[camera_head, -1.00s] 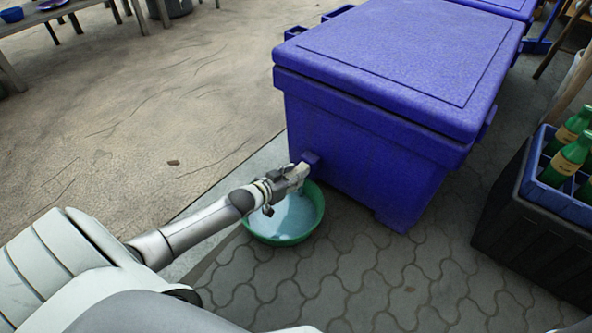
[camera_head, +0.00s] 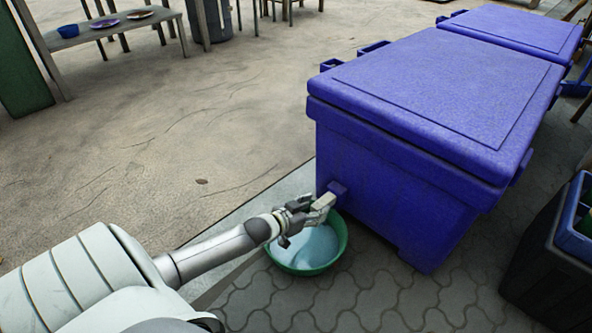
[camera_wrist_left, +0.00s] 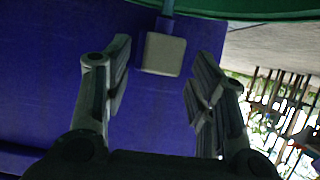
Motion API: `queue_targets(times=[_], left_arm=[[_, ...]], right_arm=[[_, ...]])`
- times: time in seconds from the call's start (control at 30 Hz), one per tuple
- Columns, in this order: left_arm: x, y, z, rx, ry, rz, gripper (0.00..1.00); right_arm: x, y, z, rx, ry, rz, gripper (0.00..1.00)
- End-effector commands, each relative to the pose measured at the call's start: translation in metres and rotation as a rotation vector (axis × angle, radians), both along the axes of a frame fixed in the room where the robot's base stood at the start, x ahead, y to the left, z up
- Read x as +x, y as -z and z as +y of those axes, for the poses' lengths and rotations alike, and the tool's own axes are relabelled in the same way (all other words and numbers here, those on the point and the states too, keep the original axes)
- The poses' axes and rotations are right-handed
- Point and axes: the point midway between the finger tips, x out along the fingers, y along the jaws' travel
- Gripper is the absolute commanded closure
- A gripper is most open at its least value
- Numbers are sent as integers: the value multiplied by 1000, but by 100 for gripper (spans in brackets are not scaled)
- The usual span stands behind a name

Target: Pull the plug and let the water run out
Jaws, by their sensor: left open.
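The big blue cooler box (camera_head: 385,165) stands on the paving. A blue spout (camera_head: 337,188) sticks out low on its near left side. A pale square block, apparently the plug (camera_wrist_left: 163,55), shows in the left wrist view between and beyond my fingers; in the head view a pale block (camera_head: 323,201) sits at the spout. My left gripper (camera_head: 312,205) is beside it; its fingers (camera_wrist_left: 155,90) are open with gaps on both sides. A green basin (camera_head: 343,248) with pale blue water sits below. A bluish strip crosses above the block in the wrist view; I cannot tell if it is water.
A second blue box (camera_head: 520,30) stands behind the first. A dark crate (camera_head: 540,265) stands at the right. A bench (camera_head: 110,28) with dishes is at the back left. The sandy ground to the left is mostly clear.

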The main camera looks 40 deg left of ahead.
Motion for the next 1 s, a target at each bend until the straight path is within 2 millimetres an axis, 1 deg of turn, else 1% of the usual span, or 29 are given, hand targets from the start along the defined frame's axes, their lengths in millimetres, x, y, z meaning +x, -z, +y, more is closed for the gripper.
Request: queue_targets(times=[0.03,0.1,0.4,0.5,0.7,1.0], left_arm=[[-9,-1,0,0,1,3,48],[-20,-6,1,0,1,4,48],[-62,-23,5,0,0,4,48],[-73,-28,6,1,-1,3,48],[-86,-34,7,1,-1,2,48],[-89,-36,7,0,-1,1,48]], right_arm=[[0,0,0,-1,0,-1,100],[0,0,0,-1,0,-1,100],[-1,0,0,0,0,-2,100],[-1,0,0,-1,0,-2,100],[-1,0,0,-1,0,-2,100],[-1,0,0,-1,0,-2,100]])
